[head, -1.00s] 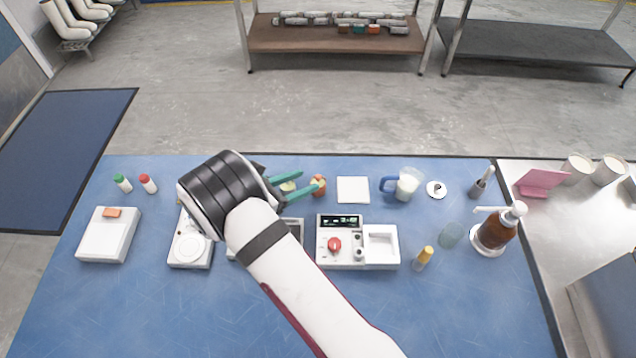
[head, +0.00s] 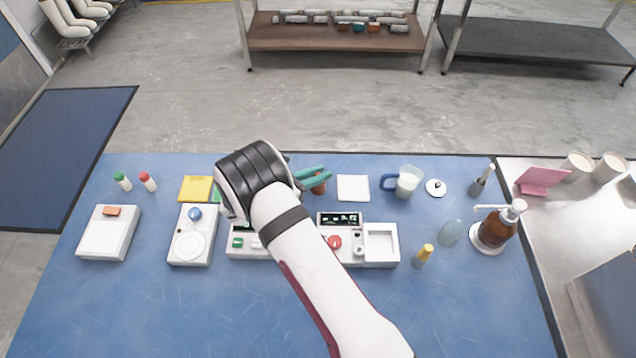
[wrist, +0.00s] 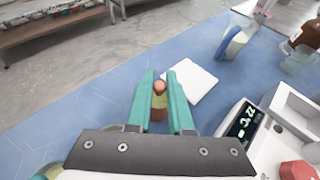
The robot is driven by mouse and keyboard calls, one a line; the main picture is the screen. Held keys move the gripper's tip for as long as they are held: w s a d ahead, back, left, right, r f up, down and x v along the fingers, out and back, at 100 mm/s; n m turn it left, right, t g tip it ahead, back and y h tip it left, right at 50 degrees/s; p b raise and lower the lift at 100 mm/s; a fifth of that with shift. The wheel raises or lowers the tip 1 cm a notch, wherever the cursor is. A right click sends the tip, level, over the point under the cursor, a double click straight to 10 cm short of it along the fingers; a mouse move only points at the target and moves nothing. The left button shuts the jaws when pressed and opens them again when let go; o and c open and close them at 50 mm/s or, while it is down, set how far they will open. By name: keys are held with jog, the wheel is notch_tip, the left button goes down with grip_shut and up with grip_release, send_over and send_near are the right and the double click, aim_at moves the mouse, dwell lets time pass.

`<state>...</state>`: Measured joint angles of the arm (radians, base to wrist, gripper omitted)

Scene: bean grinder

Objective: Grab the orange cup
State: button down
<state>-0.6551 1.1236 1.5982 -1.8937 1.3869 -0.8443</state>
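The small orange-brown cup (head: 319,188) stands on the blue table left of a white square pad, partly hidden by my gripper's fingers. In the wrist view the cup (wrist: 159,98) sits between the two fingers, its rounded orange top showing near the tips. My gripper (head: 320,176) has teal fingers, one on each side of the cup; it also shows in the wrist view (wrist: 160,76). Hardly any gap shows between fingers and cup, but I cannot tell whether both fingers touch it. The cup's lower part is mostly hidden.
The white pad (head: 353,188) lies right of the cup, then a blue-handled jug (head: 408,183). White devices, including one with a red knob (head: 334,242), stand in front. A yellow pad (head: 195,188) lies left. The table's back edge is close behind the cup.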

jog(key=shift+s+f, duration=0.15)
jog(key=shift+f, duration=0.05)
